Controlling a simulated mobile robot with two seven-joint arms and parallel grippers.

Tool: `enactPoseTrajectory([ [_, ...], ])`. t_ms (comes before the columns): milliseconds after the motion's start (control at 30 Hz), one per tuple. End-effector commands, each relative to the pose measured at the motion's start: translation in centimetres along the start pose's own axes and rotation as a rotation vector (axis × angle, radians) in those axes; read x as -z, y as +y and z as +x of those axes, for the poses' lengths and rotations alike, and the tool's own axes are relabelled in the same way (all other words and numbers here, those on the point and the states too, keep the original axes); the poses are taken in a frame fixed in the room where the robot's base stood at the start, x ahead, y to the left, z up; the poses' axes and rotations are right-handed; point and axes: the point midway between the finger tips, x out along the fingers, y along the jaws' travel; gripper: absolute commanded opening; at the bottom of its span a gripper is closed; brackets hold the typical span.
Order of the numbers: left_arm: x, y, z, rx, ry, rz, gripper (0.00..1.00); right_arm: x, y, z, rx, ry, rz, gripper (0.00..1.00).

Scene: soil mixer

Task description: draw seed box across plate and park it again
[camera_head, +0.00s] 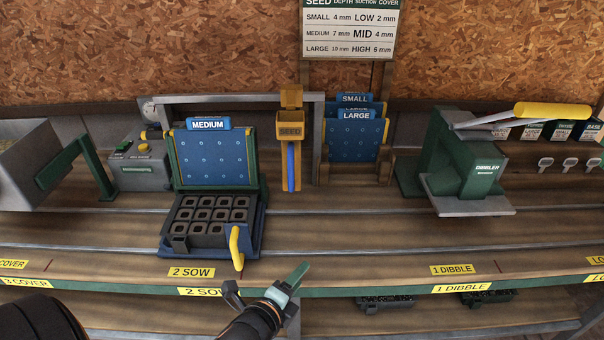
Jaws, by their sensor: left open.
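The seed box (291,130) is a yellow-brown box marked SEED. It sits upright at a wooden post behind the bench, with a blue and yellow upright part below it. The plate (212,158) is a blue dimpled sheet labelled MEDIUM, standing tilted up at the back of the sowing station. In front of it a dark tray of square cells (210,215) lies in a blue frame with a yellow-handled lever (236,245). My left gripper (266,288) is open and empty at the bench's front edge, below and right of the lever, apart from the seed box and plate. My right gripper is out of view.
Spare plates labelled SMALL and LARGE (352,140) stand in a rack right of the seed box. A green dibbler (463,172) with a yellow handle is at the right. A grey control box (141,168) is at the left. The bench between frame and dibbler is clear.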

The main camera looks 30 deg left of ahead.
Motion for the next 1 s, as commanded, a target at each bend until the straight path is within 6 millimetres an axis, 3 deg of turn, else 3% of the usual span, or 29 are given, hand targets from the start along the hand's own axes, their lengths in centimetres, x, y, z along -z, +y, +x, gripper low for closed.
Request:
enactPoseTrajectory([
  [200,-4.5,-7.2,0.0,0.113,-0.224,0.665,0.50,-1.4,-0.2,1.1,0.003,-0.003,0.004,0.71],
  [400,-7.7,-12.1,-1.5,0.102,-0.437,1.099,0.50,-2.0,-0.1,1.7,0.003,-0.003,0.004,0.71],
  [667,-9.1,-14.1,-2.1,0.069,-0.531,1.272,0.50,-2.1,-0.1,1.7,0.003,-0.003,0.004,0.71],
  [833,-9.8,-15.0,-0.2,0.071,-0.532,1.270,0.50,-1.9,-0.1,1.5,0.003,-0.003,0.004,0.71],
  [1000,-11.0,-16.1,3.0,0.070,-0.530,1.268,0.50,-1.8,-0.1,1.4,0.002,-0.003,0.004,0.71],
])
